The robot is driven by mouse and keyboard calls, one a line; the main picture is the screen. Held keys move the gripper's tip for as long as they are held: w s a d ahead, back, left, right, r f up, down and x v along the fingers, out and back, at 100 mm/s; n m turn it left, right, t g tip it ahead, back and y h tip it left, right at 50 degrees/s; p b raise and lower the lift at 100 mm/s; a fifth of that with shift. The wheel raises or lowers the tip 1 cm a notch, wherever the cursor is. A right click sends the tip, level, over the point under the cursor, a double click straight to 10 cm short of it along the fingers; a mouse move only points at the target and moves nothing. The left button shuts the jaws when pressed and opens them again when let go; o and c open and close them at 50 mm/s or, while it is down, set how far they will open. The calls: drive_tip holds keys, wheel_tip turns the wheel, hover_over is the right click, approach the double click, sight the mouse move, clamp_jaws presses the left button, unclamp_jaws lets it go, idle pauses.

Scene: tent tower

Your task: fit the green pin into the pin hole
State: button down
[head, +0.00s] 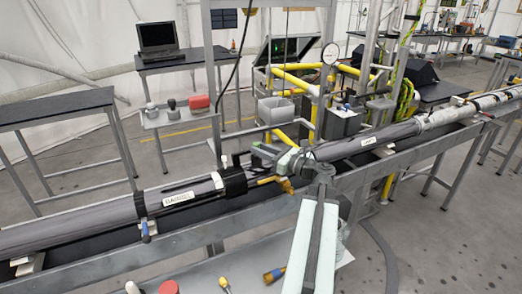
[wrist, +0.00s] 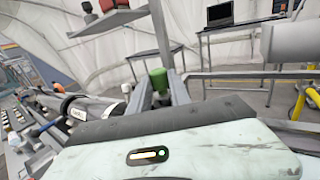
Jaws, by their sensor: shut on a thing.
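My gripper (wrist: 160,90) is shut on the green pin (wrist: 158,78). The pin's rounded green end stands up between the two grey fingers in the wrist view. In the head view my gripper (head: 320,165) is over the long tube assembly, just right of a joint with brass-coloured fittings (head: 284,184). The pin cannot be made out there, and my gripper hides part of the joint. The grey tube (head: 105,210) lies along a metal frame, with black collars near the joint. I cannot make out the pin hole in either view.
A metal frame (head: 185,238) runs along under the tube. A front shelf (head: 195,285) holds a red-topped item and hand tools. Uprights (head: 212,85), a small shelf (head: 175,118) and yellow pipes (head: 290,80) stand behind. Open floor lies at the right.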

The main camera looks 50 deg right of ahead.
drive_tip(key=shift+f+b, duration=0.5)
drive_tip(key=shift+f, duration=0.1)
drive_tip(key=c, duration=1.1)
unclamp_jaws()
drive_tip(key=shift+s, duration=0.1)
drive_tip(key=s, duration=0.5)
drive_tip(key=s+d, duration=0.1)
drive_tip(key=s, duration=0.1)
drive_tip(key=shift+s+f, duration=0.15)
drive_tip(key=shift+s, duration=0.2)
